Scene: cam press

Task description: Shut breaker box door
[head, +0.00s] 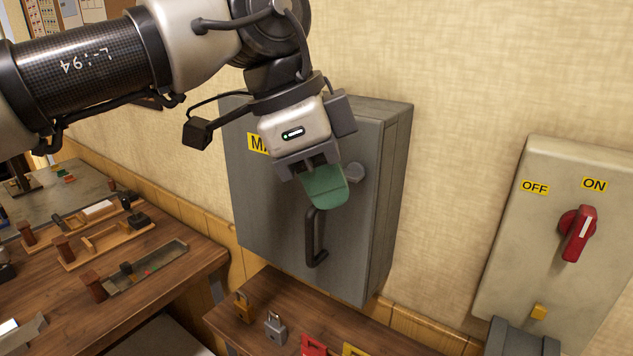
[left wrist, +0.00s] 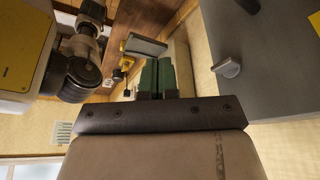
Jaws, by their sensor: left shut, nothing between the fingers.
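The grey breaker box (head: 393,190) hangs on the wall in the middle of the head view. The door looks flush or nearly flush with the box; I cannot tell if a gap remains. My left gripper (head: 326,192) is shut and empty, its green fingers in front of the door just above the handle. Contact cannot be told.
A grey switch box (head: 545,215) with a red rotary switch (head: 578,235) is on the wall at right. Below the breaker box, a wooden table (head: 262,290) holds padlocks (head: 275,328) and red and yellow items. Another workbench (head: 180,225) with wooden fixtures is at left.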

